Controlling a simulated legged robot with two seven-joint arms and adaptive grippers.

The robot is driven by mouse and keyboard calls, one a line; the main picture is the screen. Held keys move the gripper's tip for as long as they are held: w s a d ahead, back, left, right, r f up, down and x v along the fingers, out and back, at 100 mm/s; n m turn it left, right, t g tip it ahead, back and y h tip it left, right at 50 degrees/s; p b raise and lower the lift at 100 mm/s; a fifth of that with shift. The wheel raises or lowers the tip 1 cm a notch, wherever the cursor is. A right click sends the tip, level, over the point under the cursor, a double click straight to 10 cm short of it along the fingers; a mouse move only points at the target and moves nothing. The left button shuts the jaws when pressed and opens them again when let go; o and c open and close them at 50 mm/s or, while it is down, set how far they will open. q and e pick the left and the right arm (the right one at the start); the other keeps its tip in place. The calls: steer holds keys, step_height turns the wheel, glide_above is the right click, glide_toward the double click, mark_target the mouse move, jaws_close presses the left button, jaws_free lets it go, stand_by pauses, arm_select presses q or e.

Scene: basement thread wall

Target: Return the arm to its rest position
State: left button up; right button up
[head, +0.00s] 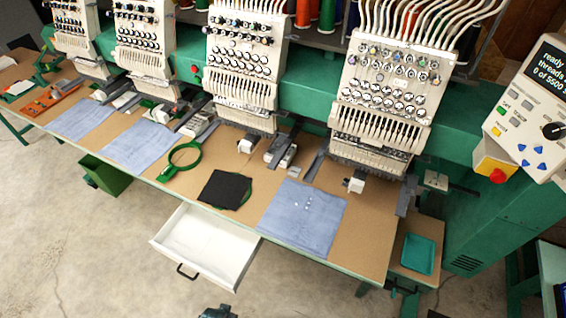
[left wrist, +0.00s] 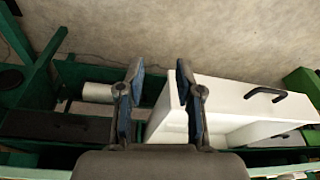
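My left gripper (left wrist: 159,80) is open and empty in the left wrist view, its two fingers apart over the floor side of the table. In the head view only a dark tip of it (head: 217,311) shows at the bottom edge, in front of the open white drawer (head: 208,245). In the left wrist view the drawer (left wrist: 235,98) lies just right of the fingers. A small dark piece (head: 437,314) at the bottom edge right of centre may be my right gripper; its fingers cannot be made out. Most of both arms is out of view.
The embroidery table (head: 375,235) holds blue cloths (head: 302,217), a black cloth (head: 225,190) and a green hoop (head: 184,158) below several machine heads (head: 390,85). A teal tray (head: 418,254) and control panel (head: 535,110) stand right. A green bin (head: 105,176) sits beneath. Floor in front is bare.

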arm_select(q)
steer(key=s+f+g, duration=0.1)
steer(key=s+f, duration=0.2)
steer(key=f, duration=0.5)
steer(key=s+f, duration=0.3)
steer(key=f, duration=0.5)
steer(key=s+a+f+b, duration=0.1)
steer(key=s+a+f, duration=0.2)
steer(key=s+f, duration=0.8)
steer(key=s, duration=0.3)
steer(key=shift+s+a+f+g+b, duration=0.2)
steer(key=shift+s+a+g+b, duration=0.1)
steer(key=shift+g+b, duration=0.1)
